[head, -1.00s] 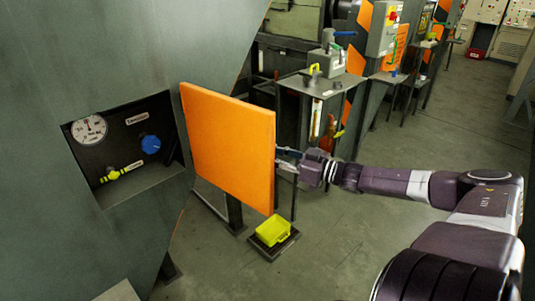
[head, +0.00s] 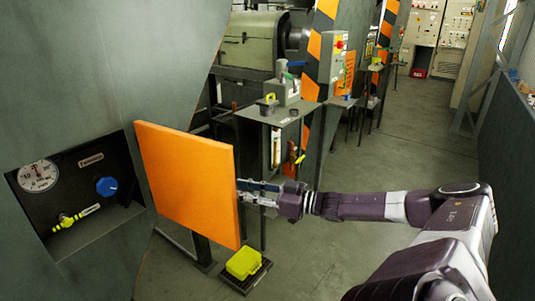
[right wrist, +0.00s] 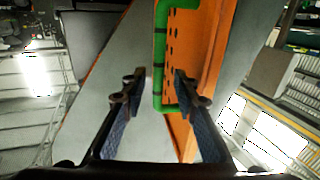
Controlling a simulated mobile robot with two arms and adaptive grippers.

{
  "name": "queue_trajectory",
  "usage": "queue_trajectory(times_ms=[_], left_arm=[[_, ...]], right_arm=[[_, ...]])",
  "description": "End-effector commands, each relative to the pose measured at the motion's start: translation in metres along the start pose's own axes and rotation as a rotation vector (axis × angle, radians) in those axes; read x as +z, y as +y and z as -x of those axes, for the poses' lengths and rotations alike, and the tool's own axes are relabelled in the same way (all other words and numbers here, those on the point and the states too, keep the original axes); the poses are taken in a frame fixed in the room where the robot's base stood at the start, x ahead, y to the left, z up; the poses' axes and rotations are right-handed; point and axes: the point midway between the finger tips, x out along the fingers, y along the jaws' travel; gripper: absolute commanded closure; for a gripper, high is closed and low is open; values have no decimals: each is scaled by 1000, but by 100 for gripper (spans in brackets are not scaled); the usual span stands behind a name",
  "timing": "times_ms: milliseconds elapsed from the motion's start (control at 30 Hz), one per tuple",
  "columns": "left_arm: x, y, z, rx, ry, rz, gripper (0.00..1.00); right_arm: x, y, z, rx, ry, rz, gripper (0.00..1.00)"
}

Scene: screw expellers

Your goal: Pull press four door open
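The orange door (head: 187,180) stands swung out from the right side of a dark recess (head: 120,215) in the grey-green press body. The recess holds a pressure gauge (head: 38,175), a blue knob (head: 107,186) and a yellow valve (head: 68,220). My right gripper (head: 248,191) is at the door's free right edge; contact cannot be told in the head view. In the right wrist view its two fingers (right wrist: 159,88) are apart. A green strip (right wrist: 160,80) beside an orange surface with holes (right wrist: 182,45) shows between them. My left gripper is not in view.
A metal side table (head: 265,112) with small fittings stands behind the gripper. More machinery with orange stripes lines the aisle. The floor (head: 380,160) to the right is clear.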

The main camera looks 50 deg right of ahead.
Motion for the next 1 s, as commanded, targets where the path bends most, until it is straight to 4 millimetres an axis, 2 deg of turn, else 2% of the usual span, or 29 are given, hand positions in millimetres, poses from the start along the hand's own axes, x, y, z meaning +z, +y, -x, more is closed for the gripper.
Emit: queue_trajectory(times_ms=[500,667,1000], left_arm=[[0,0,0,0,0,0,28],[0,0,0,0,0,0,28],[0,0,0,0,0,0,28]], right_arm=[[0,1,66,2,-2,2,72],[-1,0,72,0,-1,2,72],[-1,0,73,0,-1,2,72]])
